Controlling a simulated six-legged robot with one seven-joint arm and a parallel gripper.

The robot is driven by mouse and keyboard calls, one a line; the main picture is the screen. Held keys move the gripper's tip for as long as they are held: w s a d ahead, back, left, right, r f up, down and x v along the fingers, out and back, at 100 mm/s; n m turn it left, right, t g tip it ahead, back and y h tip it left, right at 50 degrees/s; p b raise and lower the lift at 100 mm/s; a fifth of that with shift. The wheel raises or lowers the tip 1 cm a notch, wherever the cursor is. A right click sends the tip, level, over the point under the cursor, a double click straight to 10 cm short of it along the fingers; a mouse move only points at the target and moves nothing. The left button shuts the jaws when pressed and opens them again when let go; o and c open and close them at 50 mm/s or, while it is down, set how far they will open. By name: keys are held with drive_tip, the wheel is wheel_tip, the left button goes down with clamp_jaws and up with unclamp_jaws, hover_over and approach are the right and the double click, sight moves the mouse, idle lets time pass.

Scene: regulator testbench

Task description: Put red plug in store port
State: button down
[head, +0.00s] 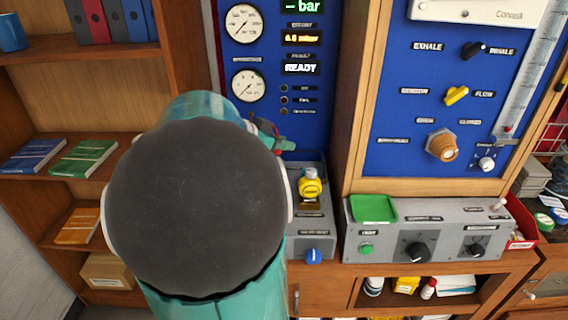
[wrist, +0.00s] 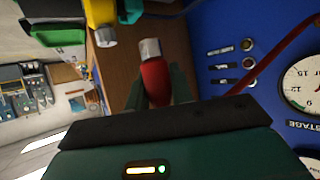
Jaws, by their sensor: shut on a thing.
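The red plug (wrist: 155,82) has a silver metal tip (wrist: 150,50) and is held between the dark green fingers of my gripper (wrist: 158,92) in the wrist view. My gripper is shut on it, and its tip points away from the palm, apart from any socket. In the head view my gripper (head: 277,140) shows partly past my arm, in front of the blue gauge panel (head: 310,130); the plug is not clear there. Three small round fittings with labels (wrist: 247,62) sit on the blue panel. I cannot read a store port label in either view.
A yellow-topped fitting (head: 311,186) and blue knob (head: 314,256) are on a grey unit below the panel. A red hose (wrist: 285,48) crosses the panel near the pressure gauge (wrist: 304,88). A wooden cabinet frame (head: 358,100) stands right of the panel. My arm hides much of the left.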

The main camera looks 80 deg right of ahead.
drive_tip(key=w+d+f, duration=0.1)
drive_tip(key=d+f, duration=0.2)
drive_tip(key=d, duration=0.1)
drive_tip(key=w+d+f, duration=0.1)
drive_tip(key=d+f, duration=0.2)
drive_tip(key=d, duration=0.1)
drive_tip(key=w+d+f, duration=0.1)
drive_tip(key=d+f, duration=0.2)
drive_tip(key=d, duration=0.1)
drive_tip(key=shift+w+d, duration=0.15)
drive_tip(key=shift+d, duration=0.1)
drive_tip(key=shift+d+f, duration=0.4)
drive_tip(key=shift+w+d+f, duration=0.1)
drive_tip(key=shift+d+f, duration=0.05)
drive_tip(key=shift+f, duration=1.55)
drive_tip(key=shift+f, duration=0.1)
drive_tip(key=c, duration=1.2)
unclamp_jaws()
drive_tip(key=shift+w+r, duration=0.1)
drive_tip(key=shift+r, duration=0.1)
drive_tip(key=v, duration=1.1)
drive_tip(key=shift+w+a+r, duration=0.15)
drive_tip(key=shift+a, duration=0.2)
